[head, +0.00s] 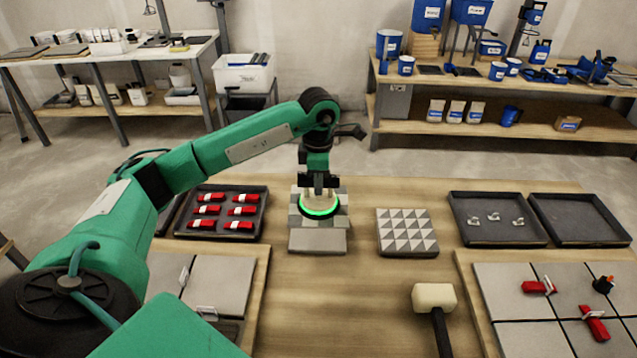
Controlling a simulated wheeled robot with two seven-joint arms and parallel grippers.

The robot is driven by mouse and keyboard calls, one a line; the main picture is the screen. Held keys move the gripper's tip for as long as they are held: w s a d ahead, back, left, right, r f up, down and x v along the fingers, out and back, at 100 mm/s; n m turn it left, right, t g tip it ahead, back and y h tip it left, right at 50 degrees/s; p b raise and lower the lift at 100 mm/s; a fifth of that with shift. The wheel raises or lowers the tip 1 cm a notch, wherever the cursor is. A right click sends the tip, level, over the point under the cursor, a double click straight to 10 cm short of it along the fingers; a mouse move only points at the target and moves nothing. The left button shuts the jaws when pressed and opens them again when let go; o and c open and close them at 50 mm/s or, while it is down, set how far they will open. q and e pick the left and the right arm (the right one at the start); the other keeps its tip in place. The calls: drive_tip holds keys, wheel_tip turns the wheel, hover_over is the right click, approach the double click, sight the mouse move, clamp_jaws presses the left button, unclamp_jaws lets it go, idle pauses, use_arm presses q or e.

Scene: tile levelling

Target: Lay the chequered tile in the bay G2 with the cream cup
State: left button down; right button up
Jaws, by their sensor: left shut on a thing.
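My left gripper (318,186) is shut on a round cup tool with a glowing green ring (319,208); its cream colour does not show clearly. The cup is over the chequered tile (340,220), whose grey and pale squares show around the ring. A plain grey slab (318,241) shows just in front of and below it; I cannot tell whether the chequered tile rests on it or hangs above it. Tiled boards lie at the left (258,300) and right (480,325). No label for bay G2 is readable. My right gripper is out of view.
A triangle-patterned tile (407,233) lies right of the cup. A mallet (434,298) lies in front. Trays hold red wedges (262,222) and small clips (462,233); another tray (572,232) looks empty. Red pieces (594,323) and a dark orange-topped knob (603,285) sit on the right board.

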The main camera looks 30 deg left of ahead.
use_arm(q)
drive_tip(key=shift+r+p, duration=0.3)
drive_tip(key=shift+r, duration=0.5)
